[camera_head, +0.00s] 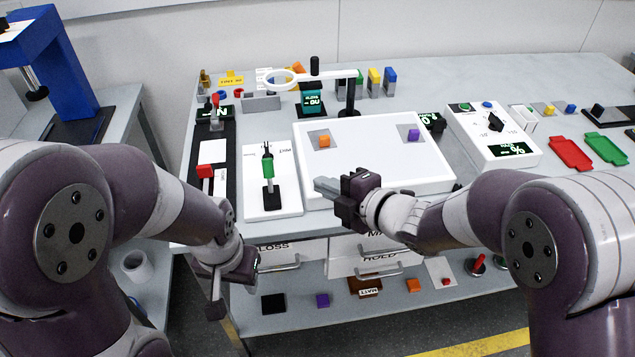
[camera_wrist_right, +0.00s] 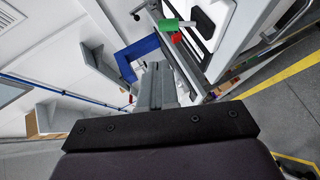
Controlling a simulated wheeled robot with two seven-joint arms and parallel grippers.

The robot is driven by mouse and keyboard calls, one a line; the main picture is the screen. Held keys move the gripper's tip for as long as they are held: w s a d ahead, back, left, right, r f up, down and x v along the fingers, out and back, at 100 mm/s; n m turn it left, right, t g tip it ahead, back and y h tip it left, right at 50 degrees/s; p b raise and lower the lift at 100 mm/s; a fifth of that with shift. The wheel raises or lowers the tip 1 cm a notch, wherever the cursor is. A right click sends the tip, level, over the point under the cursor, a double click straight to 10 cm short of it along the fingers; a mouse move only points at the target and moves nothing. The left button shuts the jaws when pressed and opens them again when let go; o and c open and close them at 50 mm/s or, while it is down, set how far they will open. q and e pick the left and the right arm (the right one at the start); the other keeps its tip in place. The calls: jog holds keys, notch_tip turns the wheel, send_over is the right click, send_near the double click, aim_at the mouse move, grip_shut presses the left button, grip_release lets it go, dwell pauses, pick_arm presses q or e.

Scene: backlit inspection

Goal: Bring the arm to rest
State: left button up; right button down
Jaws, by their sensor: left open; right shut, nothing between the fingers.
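My right gripper (camera_head: 328,188) is shut and empty in the head view, held in front of the white light panel (camera_head: 375,165) near the bench's front edge. Its shut fingers also show in the right wrist view (camera_wrist_right: 158,88), with nothing between them. My left gripper (camera_head: 213,285) hangs low at the left front corner of the bench, pointing down; it is open and I see nothing in it.
A ring on a stand (camera_head: 285,77) rises behind the panel. A lever box (camera_head: 268,185) and a red-handled slider (camera_head: 205,172) lie left of it. Red (camera_head: 570,152) and green (camera_head: 606,148) trays lie at the right. Drawers (camera_head: 375,262) and a lower shelf (camera_head: 335,312) are below.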

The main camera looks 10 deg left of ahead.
jog(key=shift+w+a+f, duration=0.15)
jog(key=shift+w+a, duration=0.05)
jog(key=s+d+f+m+g+h+p, duration=0.1)
jog(key=s+d+f+m+g+h, duration=0.15)
jog(key=d+f+m+h, duration=0.4)
jog(key=s+d+f+m+g+h+p, duration=0.1)
jog(key=s+d+m+h, duration=0.25)
jog(key=d+m, duration=0.6)
jog(key=s+d+r+m+g+h+p, duration=0.1)
jog(key=s+d+r+m+g+p, duration=0.3)
jog(key=s+m, duration=0.5)
jog(key=shift+s+d+r+m+h, duration=0.3)
jog(key=shift+s+d+m, duration=0.1)
jog(key=shift+d, duration=0.7)
